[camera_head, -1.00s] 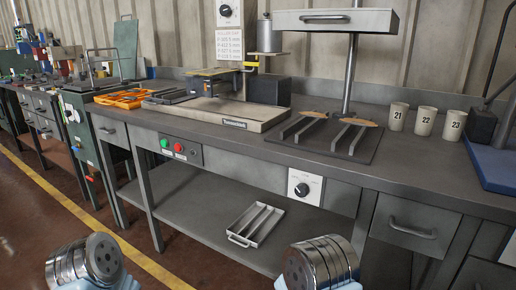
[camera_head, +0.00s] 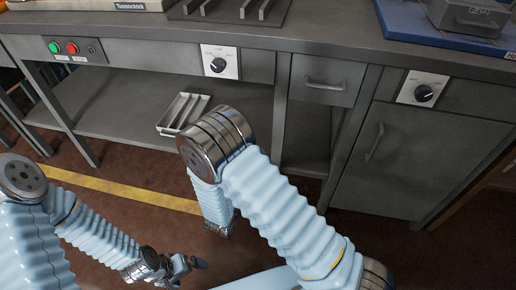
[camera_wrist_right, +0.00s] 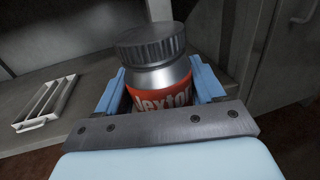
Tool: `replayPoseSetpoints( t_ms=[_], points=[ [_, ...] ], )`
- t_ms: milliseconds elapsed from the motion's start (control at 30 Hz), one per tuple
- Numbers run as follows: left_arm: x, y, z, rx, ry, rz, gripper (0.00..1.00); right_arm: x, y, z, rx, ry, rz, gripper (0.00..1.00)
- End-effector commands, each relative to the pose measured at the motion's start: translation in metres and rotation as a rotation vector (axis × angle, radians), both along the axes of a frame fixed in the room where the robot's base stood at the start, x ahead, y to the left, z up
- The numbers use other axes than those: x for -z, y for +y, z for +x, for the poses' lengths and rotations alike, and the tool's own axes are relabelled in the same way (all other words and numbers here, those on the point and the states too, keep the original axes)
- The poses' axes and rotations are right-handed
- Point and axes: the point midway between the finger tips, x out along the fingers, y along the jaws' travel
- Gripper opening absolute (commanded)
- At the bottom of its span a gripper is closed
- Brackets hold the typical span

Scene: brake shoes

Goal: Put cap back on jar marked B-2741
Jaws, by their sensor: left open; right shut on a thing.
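In the right wrist view a silver jar (camera_wrist_right: 157,76) with a red-orange label stands between the blue fingers of my right gripper (camera_wrist_right: 160,92), which is shut on it. A dark ribbed cap (camera_wrist_right: 151,47) sits on the jar's top. Part of the label's lettering shows; the marking B-2741 is not visible. In the head view my left gripper (camera_head: 188,266) is low at the bottom, over the floor, open and apart from the jar. The jar and my right gripper's fingers cannot be made out in the head view.
A workbench with a lower shelf (camera_head: 110,125) runs across the head view. A small slotted tray (camera_head: 183,113) lies on that shelf and also shows in the right wrist view (camera_wrist_right: 45,103). A grey block (camera_head: 468,16) sits on a blue mat (camera_head: 405,25) at right. A cabinet stands below.

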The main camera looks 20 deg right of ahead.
Motion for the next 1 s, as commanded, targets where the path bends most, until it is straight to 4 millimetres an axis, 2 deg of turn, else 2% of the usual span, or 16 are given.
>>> replayPoseSetpoints(
  t_ms=[100,300,500,633,900,933,1000],
  points=[
    [0.000,0.000,0.000,0.000,0.000,0.000,1.00,0.004,0.032,0.004,-0.139,-0.001,-0.002,0.06],
    [0.000,0.000,0.000,0.000,0.000,0.000,1.00,0.011,0.084,0.011,-0.369,-0.001,-0.002,0.06],
    [0.000,0.000,0.000,0.000,0.000,0.000,1.00,0.015,0.117,0.016,-0.520,-0.002,0.000,0.06],
    [0.000,0.000,0.000,0.000,0.000,0.000,1.00,0.016,0.127,0.017,-0.561,-0.002,0.000,0.06],
    [0.000,0.000,0.000,0.000,0.000,0.000,1.00,0.016,0.128,0.017,-0.568,-0.003,0.000,0.06],
    [0.000,0.000,0.000,0.000,0.000,0.000,0.98,0.017,0.128,0.017,-0.568,-0.001,0.001,0.00],
    [0.000,0.000,0.001,0.002,-0.002,0.000,0.88,0.017,0.128,0.017,-0.568,-0.001,0.001,0.00]
  ],
)
